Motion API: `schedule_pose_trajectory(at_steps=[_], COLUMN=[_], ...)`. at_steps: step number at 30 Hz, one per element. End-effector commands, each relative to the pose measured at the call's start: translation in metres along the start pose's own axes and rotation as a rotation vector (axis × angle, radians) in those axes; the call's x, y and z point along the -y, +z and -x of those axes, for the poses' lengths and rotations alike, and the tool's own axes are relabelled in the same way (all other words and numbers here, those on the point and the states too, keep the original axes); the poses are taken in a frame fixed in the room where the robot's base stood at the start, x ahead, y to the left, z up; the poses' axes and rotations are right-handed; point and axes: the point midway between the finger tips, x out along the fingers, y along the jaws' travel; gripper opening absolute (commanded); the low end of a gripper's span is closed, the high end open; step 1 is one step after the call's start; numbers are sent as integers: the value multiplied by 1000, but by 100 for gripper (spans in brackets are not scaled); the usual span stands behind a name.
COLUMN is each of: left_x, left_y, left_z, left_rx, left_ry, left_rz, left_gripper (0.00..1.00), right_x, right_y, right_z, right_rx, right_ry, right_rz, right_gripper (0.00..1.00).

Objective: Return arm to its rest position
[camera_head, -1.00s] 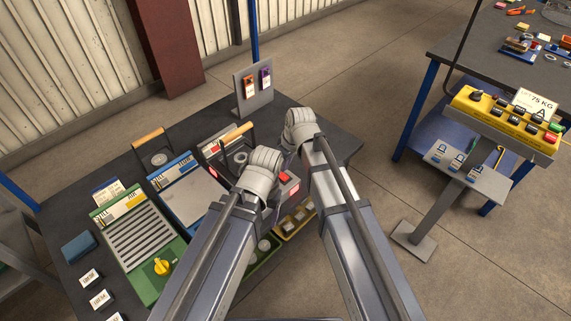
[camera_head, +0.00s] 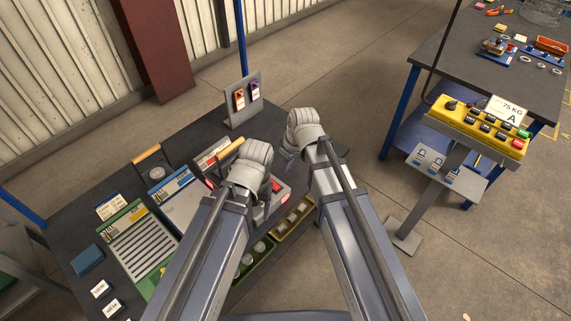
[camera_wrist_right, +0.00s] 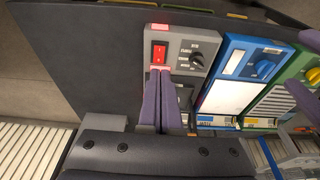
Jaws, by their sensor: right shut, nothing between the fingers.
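My right arm comes in from the lower right in the head view, and its pale wrist is over the right end of the dark table (camera_head: 203,128). My right gripper (camera_head: 285,154) is mostly hidden behind that wrist. In the right wrist view, its two purple-grey fingers (camera_wrist_right: 160,76) are together and empty, in front of a grey panel (camera_wrist_right: 205,48) with a red switch and a black knob. I cannot tell whether they touch it. My left arm (camera_head: 222,225) reaches over the table beside the right arm.
Blue (camera_head: 177,186) and green (camera_head: 123,233) panels lie on the table to the left. A grey tag stand (camera_head: 240,112) is behind. A yellow control box (camera_head: 476,124) on a pedestal stands at right, before another table (camera_head: 425,58). Floor is open between the tables.

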Motion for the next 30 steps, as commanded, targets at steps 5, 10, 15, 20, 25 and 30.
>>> schedule_pose_trajectory(at_steps=[5,10,15,20,25,30], left_x=[0,0,0,0,0,0], left_y=[0,0,0,0,0,0], left_z=[0,0,0,0,0,0], left_rx=[0,0,0,0,0,0], left_ry=[0,0,0,0,0,0], left_rz=[0,0,0,0,0,0], left_gripper=[74,74,74,74,74,74], right_x=[0,6,49,78,87,86], right_y=[0,6,55,99,117,117], right_z=[0,1,8,18,23,23], right_rx=[0,15,146,264,313,316], right_ry=[0,0,26,90,134,136], right_rz=[0,-16,-181,-351,-436,-443], right_gripper=[0,0,0,0,0,0])
